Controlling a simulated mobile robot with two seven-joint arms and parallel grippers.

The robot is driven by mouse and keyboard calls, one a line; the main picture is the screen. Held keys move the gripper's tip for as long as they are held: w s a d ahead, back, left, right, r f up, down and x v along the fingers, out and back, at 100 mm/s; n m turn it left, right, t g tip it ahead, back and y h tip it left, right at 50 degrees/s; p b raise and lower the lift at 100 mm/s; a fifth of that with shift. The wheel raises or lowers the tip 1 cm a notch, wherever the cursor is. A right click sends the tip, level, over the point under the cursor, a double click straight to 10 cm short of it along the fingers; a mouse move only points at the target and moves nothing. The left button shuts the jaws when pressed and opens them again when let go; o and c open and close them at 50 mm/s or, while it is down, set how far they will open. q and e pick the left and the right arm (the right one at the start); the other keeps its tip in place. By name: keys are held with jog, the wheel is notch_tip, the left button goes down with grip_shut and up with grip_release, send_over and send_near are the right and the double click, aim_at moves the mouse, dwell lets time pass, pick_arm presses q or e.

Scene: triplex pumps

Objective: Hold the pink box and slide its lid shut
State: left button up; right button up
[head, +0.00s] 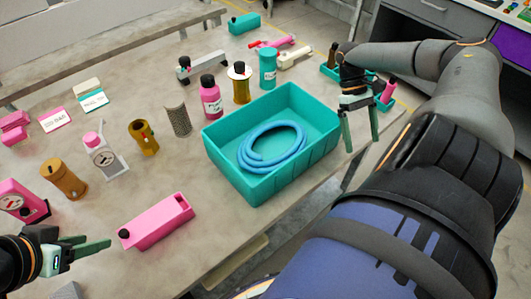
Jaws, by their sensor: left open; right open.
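The pink box (158,224) lies on the near part of the table, long and low, running from lower left to upper right. Its lid has a black knob (124,234) at the left end. A small gap shows in the top at the right end, so the lid looks partly open. My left gripper (98,241) is open and empty, just left of the knob and apart from the box. My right gripper (360,139) is open and empty, fingers pointing down, at the table's right edge, far from the box.
A teal bin (215,162) with a coiled blue hose (270,147) stands right of the box. A brown cylinder (64,179), a grey-and-pink gauge stand (104,157) and a pink device (20,203) stand behind and left. Bare table surrounds the box.

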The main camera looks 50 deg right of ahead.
jog(key=w+d+r+m+t, duration=0.1)
jog(key=w+r+m+t, duration=0.3)
jog(key=r, duration=0.6)
jog(key=w+d+r+m+t, duration=0.1)
jog(key=w+d+r, duration=0.1)
jog(key=w+r, duration=0.5)
jog(key=w+a+f+n, duration=0.3)
jog(key=a+n, duration=0.1)
jog(key=a, duration=0.3)
jog(key=w+a+f+n+g, duration=0.1)
jog(key=w+a+f+n, duration=0.2)
jog(key=a, duration=0.4)
jog(key=w+a+f+n+h, duration=0.1)
jog(key=w+a+f+n, duration=0.2)
jog(key=a, duration=0.4)
jog(key=shift+f+n+g, duration=0.3)
jog(key=shift+f+n, duration=0.35)
jog(key=shift+n, duration=0.25)
jog(key=w+a+n, duration=0.3)
jog(key=a+n, duration=0.1)
jog(key=a, duration=0.4)
jog(key=n+t+h, duration=0.2)
jog(key=n+t, duration=0.1)
jog(key=n, duration=0.7)
send_near(172, 207)
notch_tip(172, 207, down, 11)
jog(key=shift+a+f, duration=0.1)
jog(key=shift+f, duration=0.1)
